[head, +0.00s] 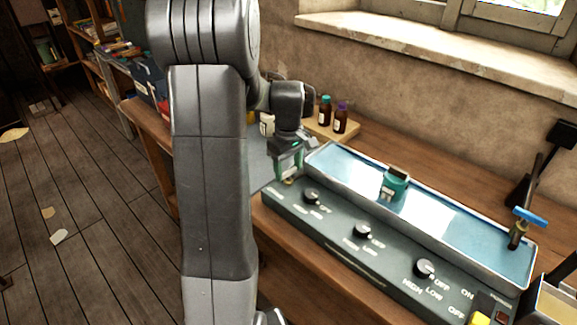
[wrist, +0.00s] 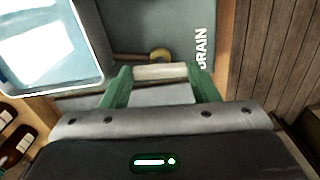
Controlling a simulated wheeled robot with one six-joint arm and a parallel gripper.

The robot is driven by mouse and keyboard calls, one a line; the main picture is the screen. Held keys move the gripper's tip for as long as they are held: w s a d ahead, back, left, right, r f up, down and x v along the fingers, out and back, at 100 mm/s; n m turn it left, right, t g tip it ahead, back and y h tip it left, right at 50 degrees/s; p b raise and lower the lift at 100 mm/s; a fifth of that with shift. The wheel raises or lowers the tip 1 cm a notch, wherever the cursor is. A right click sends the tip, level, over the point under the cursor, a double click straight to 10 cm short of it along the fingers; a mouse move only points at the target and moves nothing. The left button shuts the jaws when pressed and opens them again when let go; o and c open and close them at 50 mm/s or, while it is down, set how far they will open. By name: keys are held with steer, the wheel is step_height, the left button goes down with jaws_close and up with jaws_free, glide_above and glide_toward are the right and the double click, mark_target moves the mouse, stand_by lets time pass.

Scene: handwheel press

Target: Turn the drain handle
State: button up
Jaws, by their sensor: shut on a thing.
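The drain handle (wrist: 160,72) is a pale cream bar near a brass fitting (wrist: 159,55), beside the white word DRAIN on the dark panel (wrist: 205,90) in the wrist view. My gripper (wrist: 161,74) is shut on the bar, with one green finger at each end of it. In the head view my gripper (head: 288,174) points down at the left end of the control panel (head: 335,222). The handle is mostly hidden there by the fingers.
A long metal tray (head: 450,220) with a blue inside lies behind the panel and holds a teal block (head: 395,184). Black knobs (head: 363,231) line the panel. Brown bottles (head: 341,118) stand behind my gripper. A blue-handled tap (head: 518,232) is at the right.

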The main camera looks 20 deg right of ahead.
mark_target(289, 170)
steer(key=shift+n, duration=0.5)
steer(key=o, duration=1)
step_height(289, 170, up, 14)
steer(key=shift+f, duration=0.1)
stand_by(0.4)
step_height(289, 170, down, 14)
steer(key=shift+r, duration=0.1)
stand_by(0.4)
